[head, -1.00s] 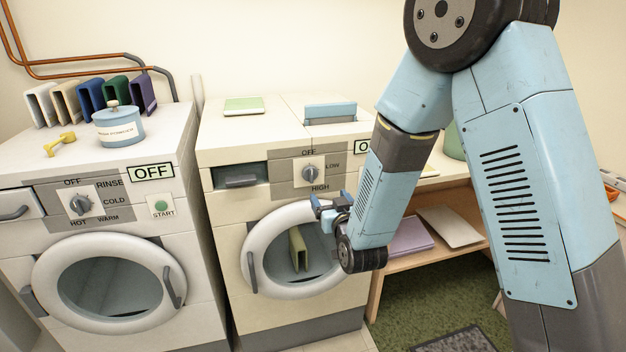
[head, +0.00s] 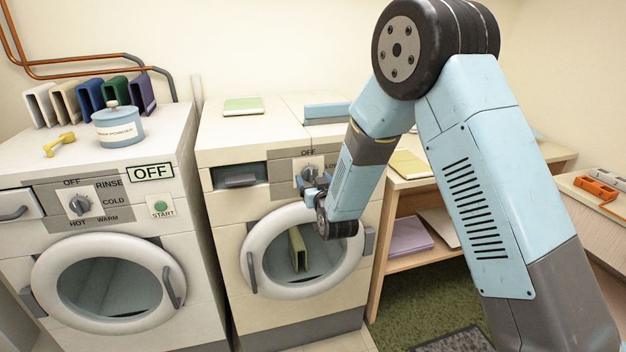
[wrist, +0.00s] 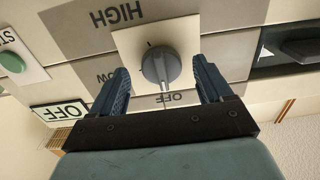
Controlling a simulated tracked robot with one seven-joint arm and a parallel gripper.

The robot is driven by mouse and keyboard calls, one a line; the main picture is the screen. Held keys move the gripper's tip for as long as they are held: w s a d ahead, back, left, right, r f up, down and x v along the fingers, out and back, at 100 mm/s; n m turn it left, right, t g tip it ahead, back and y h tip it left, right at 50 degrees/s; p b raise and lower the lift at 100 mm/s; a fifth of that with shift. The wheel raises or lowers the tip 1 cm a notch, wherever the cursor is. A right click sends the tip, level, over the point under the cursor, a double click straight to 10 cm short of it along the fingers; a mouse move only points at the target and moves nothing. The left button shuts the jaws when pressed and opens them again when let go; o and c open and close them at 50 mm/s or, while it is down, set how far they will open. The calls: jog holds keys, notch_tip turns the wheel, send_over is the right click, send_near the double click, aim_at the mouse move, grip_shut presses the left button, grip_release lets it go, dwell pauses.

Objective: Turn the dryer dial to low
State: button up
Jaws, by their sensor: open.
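The dryer (head: 222,225) is the cream machine on the right. Its grey dial (head: 309,170) sits on a panel marked OFF, LOW and HIGH. The dial also shows in the wrist view (wrist: 161,66), upside down, with its grip bar towards OFF. My gripper (head: 316,187) is in front of the panel and covers the dial's lower part and some lettering in the head view. In the wrist view, my gripper is open, with one blue finger on each side of the dial and a gap at both sides. The OFF display (wrist: 60,112) is at lower left there.
The washer (head: 205,250) stands left of the dryer, with its own dial (head: 79,204). The dryer's round door (head: 262,275) is just below my gripper, with a green item inside. A wooden shelf table (head: 400,255) is at the right.

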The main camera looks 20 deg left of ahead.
jog(key=shift+x, duration=0.85)
jog(key=shift+d, duration=0.1)
jog(key=c, duration=1)
